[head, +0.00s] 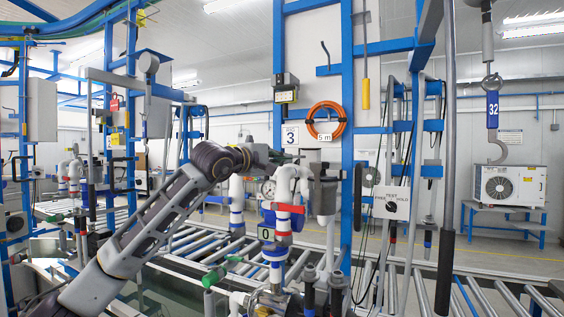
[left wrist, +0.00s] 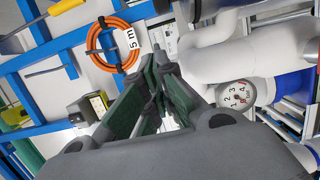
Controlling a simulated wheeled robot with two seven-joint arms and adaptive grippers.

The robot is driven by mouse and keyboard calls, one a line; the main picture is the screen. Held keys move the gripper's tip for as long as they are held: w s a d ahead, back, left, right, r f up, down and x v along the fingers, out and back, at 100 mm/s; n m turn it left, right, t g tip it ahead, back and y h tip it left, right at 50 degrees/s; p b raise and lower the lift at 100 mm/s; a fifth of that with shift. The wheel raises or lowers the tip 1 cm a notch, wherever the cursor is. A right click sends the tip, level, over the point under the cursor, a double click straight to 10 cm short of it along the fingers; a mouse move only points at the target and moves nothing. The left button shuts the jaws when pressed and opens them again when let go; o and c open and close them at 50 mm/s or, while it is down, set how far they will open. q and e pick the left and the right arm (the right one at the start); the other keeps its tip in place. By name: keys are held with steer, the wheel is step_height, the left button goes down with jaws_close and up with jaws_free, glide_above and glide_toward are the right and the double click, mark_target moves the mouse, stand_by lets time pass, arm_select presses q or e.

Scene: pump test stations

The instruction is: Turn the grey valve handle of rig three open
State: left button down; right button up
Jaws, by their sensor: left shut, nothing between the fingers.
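The rig under the "3" sign (head: 290,138) has white pipes (head: 284,185) with red and blue bands and a round gauge (head: 268,189). The gauge (left wrist: 236,95) and a thick white pipe (left wrist: 208,62) also show in the left wrist view. I cannot clearly make out a grey valve handle; my left arm and gripper cover part of the rig. My left gripper (head: 292,157) is shut and empty, level with the top of the pipes. In the left wrist view, its green-padded fingers (left wrist: 163,72) are together beside the white pipe, with nothing between them. My right gripper is out of view.
Blue posts (head: 347,120) stand behind the rig, with a coiled orange hose (head: 326,121) on a panel. A lever with a green grip (head: 215,276) sits low in front. A grey pole with a black end (head: 446,230) hangs at right. Roller conveyors (head: 480,285) run below.

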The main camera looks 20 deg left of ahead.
arm_select(q)
steer(key=s+b, duration=0.1)
steer(key=s, duration=0.6)
steer(key=shift+d, duration=0.35)
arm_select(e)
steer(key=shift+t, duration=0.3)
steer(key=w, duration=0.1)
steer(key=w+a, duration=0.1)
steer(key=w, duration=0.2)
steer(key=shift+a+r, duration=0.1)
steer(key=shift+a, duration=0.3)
